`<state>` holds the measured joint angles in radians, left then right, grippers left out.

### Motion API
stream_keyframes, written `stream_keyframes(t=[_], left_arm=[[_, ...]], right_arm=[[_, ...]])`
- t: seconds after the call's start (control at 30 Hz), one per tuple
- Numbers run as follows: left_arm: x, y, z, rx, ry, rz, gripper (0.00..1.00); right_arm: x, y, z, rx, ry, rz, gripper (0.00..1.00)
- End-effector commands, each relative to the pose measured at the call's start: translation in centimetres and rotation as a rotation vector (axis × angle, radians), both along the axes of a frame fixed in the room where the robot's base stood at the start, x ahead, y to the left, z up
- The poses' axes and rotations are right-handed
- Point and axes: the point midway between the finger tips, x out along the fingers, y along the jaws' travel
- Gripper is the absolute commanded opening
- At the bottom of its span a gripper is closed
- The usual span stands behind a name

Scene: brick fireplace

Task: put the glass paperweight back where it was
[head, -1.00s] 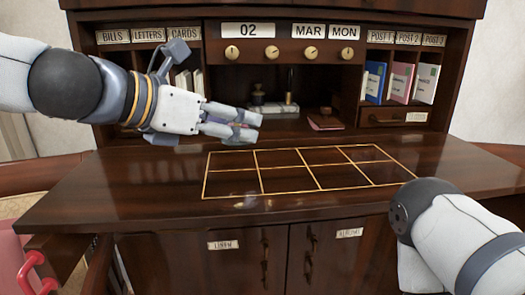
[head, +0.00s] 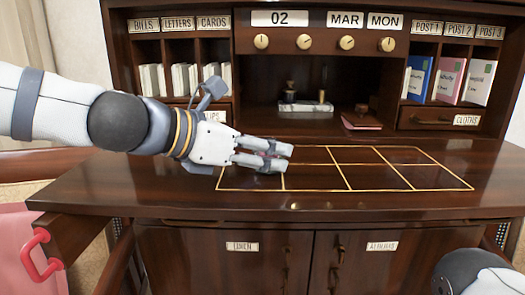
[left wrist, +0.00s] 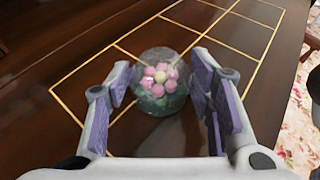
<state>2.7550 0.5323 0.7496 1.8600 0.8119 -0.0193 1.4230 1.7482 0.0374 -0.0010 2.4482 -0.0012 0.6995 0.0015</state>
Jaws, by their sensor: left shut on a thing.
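The glass paperweight is a clear dome with pink flowers around a yellow centre and green below. It shows in the left wrist view (left wrist: 160,84) between the two finger pads. In the head view the fingers mostly hide it. My left gripper (head: 287,159) is shut on it, over the left part of the gold-lined grid (head: 372,177) on the desk top. I cannot tell whether the paperweight touches the wood. The grid also shows in the left wrist view (left wrist: 228,44). My right gripper is out of view; only part of my right arm shows at the lower right.
The dark wooden desk (head: 130,185) has labelled pigeonholes and knobs at the back. A grey stand with dark bottles (head: 305,106) and a reddish notebook (head: 361,122) sit in the niche. The rest of the grid is clear.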

Motion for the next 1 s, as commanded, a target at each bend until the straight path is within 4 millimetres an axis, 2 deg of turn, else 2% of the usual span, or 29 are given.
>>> stream_keyframes(t=[0.03, 0.1, 0.13, 0.37, 0.47, 0.57, 0.8, 1.0], left_arm=[[0.0, 0.0, -0.2, -0.001, 0.002, 0.0, 0.5], [0.0, 0.0, -0.1, 0.0, 0.0, -0.001, 0.66], [0.0, 0.0, -0.1, 0.0, 0.0, -0.001, 0.68], [0.0, 0.0, -0.1, 0.0, 0.0, -0.001, 0.68], [-0.1, 0.0, 0.5, 0.002, -0.004, -0.001, 0.68], [-1.2, 1.4, 1.7, 0.0, -0.009, 0.0, 0.68], [-5.3, 6.1, 4.9, -0.001, -0.021, 0.001, 0.68], [-6.9, 8.3, 5.3, 0.0, -0.011, -0.001, 0.68]], right_arm=[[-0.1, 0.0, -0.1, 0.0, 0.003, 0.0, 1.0], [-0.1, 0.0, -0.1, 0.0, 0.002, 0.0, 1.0], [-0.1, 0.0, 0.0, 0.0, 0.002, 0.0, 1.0], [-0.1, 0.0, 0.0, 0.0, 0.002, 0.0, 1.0], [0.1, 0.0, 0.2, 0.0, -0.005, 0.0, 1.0], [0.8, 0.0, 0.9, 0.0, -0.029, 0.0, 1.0], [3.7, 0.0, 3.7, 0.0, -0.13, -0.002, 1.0], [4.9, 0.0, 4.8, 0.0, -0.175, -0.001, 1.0]])
